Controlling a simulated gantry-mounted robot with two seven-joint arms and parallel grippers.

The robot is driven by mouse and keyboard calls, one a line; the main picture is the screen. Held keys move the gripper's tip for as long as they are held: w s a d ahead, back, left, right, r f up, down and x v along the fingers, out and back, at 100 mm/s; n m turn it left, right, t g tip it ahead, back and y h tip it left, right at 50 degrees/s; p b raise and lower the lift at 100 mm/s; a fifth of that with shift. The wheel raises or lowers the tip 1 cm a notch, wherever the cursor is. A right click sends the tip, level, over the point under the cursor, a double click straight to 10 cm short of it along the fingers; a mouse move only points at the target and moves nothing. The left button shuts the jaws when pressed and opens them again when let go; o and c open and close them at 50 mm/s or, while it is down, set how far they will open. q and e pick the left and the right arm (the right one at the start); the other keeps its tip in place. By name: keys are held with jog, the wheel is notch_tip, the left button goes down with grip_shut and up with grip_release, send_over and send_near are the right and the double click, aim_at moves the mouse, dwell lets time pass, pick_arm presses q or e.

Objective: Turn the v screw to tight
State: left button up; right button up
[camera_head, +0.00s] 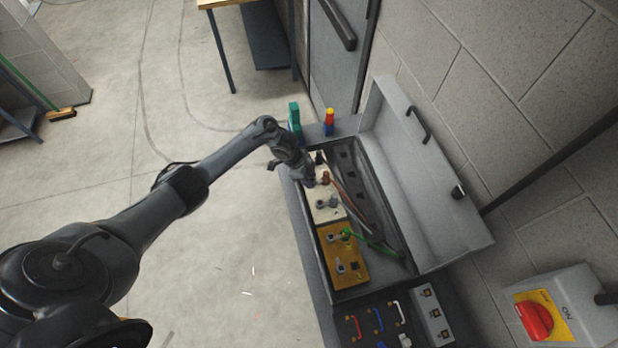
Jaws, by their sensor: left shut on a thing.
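An open grey box holds a white block (327,214) and a yellow block (354,277), each with small metal terminals or screws. I see no readable letter that marks the v screw, so I cannot tell which one it is. My left gripper (309,178) is at the far end of the white block, beside a brown terminal (325,177). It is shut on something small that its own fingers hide. My right gripper is not in view.
The box's lid (429,182) stands open on the right. Brown wires and a green wire (378,244) run inside. A teal bottle-like item (295,115) and a red, yellow and blue item (329,121) stand at the far end. A red switch (536,319) is at lower right.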

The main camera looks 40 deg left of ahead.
pick_arm(q)
jog(key=o, duration=1)
jog(key=shift+c, duration=0.2)
jog(key=shift+s+a+r, duration=0.1)
jog(key=shift+a+r, duration=0.05)
jog(key=shift+r, duration=0.35)
jog(key=v, duration=0.9)
jog(key=shift+a+r+p, duration=0.2)
jog(key=shift+r+p, duration=0.1)
jog(key=shift+p, duration=0.15)
jog(key=shift+s+f, duration=0.1)
jog(key=shift+s, duration=0.1)
